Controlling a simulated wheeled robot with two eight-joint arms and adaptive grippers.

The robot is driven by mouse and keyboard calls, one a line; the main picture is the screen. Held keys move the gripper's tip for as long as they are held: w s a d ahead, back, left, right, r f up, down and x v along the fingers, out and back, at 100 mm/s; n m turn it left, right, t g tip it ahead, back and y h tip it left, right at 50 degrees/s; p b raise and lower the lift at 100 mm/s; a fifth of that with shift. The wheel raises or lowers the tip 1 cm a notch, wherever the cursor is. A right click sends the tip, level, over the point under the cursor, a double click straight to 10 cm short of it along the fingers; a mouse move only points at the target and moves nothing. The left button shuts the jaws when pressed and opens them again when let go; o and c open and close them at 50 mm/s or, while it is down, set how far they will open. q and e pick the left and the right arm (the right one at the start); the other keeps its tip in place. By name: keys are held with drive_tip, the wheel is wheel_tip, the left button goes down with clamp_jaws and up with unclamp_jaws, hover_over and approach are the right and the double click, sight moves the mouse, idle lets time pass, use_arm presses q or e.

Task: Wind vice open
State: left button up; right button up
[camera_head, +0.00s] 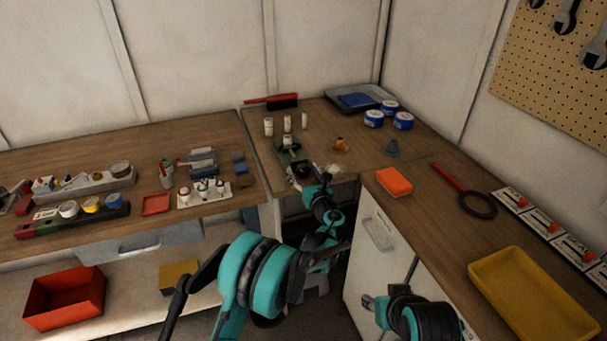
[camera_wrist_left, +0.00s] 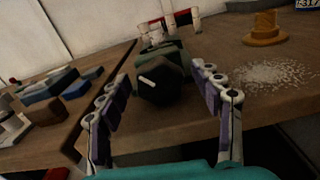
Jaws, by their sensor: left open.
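A dark green vice (camera_head: 287,157) stands at the front edge of the corner bench in the head view. In the left wrist view the vice (camera_wrist_left: 163,80) shows its dark rounded front end, with a short pale bar (camera_wrist_left: 147,83) across it. My left gripper (camera_head: 305,177) is at the front of the vice. In the left wrist view my left gripper (camera_wrist_left: 160,76) is open, with one finger on each side of the vice's front end. A gap shows on both sides. Part of my right arm shows at the bottom of the head view, but its gripper cannot be made out.
A brass-coloured part (camera_head: 340,146) and pale granules (camera_head: 328,168) lie right of the vice. White cylinders (camera_head: 287,124) stand behind it. An orange sponge (camera_head: 394,182), magnifier (camera_head: 478,204) and yellow tray (camera_head: 530,300) are on the right bench. The left bench is crowded.

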use_arm(q)
drive_tip(key=c, duration=1.2)
drive_tip(key=shift+o, duration=0.2)
drive_tip(key=n, duration=0.5)
drive_tip(key=shift+n, duration=0.4)
drive_tip(key=o, duration=1.2)
drive_tip(key=shift+c, duration=0.2)
drive_tip(key=v, duration=1.2)
